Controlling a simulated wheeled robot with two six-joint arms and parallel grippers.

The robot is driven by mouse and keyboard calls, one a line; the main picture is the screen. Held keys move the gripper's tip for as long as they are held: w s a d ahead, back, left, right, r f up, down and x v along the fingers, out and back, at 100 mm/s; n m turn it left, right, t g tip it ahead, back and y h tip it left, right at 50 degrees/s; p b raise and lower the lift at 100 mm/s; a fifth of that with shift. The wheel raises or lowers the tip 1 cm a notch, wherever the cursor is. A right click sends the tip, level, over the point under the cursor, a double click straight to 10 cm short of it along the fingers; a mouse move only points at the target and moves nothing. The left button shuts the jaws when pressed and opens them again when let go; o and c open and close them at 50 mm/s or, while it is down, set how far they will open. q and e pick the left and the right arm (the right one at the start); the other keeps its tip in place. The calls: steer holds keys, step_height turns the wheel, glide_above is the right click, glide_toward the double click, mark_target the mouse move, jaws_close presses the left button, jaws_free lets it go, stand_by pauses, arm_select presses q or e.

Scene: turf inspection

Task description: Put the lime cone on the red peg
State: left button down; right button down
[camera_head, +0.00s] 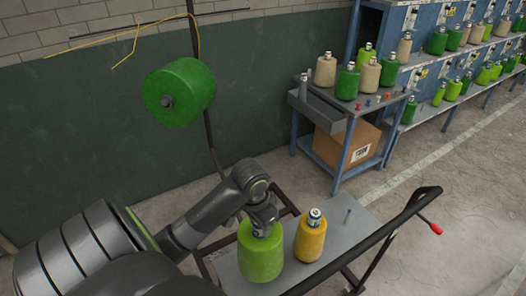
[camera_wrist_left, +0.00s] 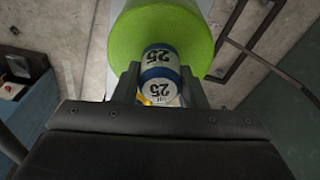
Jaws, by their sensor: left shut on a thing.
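The lime cone (camera_head: 261,254) is upright over the grey cart at the bottom of the head view. My left gripper (camera_head: 262,222) is shut on its top tube, from above. In the left wrist view the fingers (camera_wrist_left: 160,90) close on the blue-and-white tube labelled 25, with the lime cone's yarn (camera_wrist_left: 160,25) beyond it. I cannot tell whether the cone touches the cart. A small red peg (camera_head: 358,106) stands on the grey side table, near the front edge, among other coloured pegs. My right gripper is not in view.
A black handle bar (camera_head: 400,216) edges the cart. A large green spool (camera_head: 185,92) hangs at left.

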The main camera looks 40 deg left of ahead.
mark_target(260, 239)
arm_select(q)
step_height(260, 239, down, 4)
steer(key=shift+r, duration=0.1)
steer(key=shift+f, duration=2.25)
steer(key=c, duration=1.3)
jaws_free()
steer(key=shift+f, duration=0.15)
steer(key=o, duration=0.4)
steer(key=shift+s, duration=0.15)
